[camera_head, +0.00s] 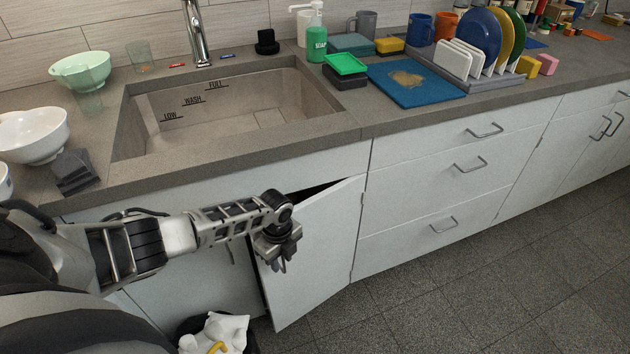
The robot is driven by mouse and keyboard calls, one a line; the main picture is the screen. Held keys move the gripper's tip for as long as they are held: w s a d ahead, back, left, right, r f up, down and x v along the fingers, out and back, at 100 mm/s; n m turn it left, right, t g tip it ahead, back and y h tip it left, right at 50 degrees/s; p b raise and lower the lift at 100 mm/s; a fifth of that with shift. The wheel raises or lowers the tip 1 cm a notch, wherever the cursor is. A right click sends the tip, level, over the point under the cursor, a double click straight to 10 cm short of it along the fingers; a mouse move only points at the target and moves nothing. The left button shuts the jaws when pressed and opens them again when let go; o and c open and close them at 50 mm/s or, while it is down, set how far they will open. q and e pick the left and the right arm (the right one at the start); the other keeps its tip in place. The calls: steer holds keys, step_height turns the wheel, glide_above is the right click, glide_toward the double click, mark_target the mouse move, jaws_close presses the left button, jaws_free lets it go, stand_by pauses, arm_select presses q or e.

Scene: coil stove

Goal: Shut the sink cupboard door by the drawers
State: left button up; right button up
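The sink cupboard door by the drawers (322,245) is a white panel below the sink. It stands partly open, hinged on its right edge beside the drawers, with its free left edge swung out and a dark gap along its top. My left gripper (280,264) is in front of the door near its free edge, fingers pointing down. I cannot tell whether it touches the door or whether its fingers are open or shut. The door's handle is not visible. My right gripper is not in view.
The drawers (448,185) to the right are shut. A bin (216,330) with white rubbish stands on the floor near the cupboard, left of the door. The sink (225,108) and crowded worktop lie above. The floor (440,310) at right is clear.

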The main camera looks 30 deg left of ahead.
arm_select(q)
steer(key=shift+w+d+r, duration=0.1)
steer(key=shift+w, duration=0.05)
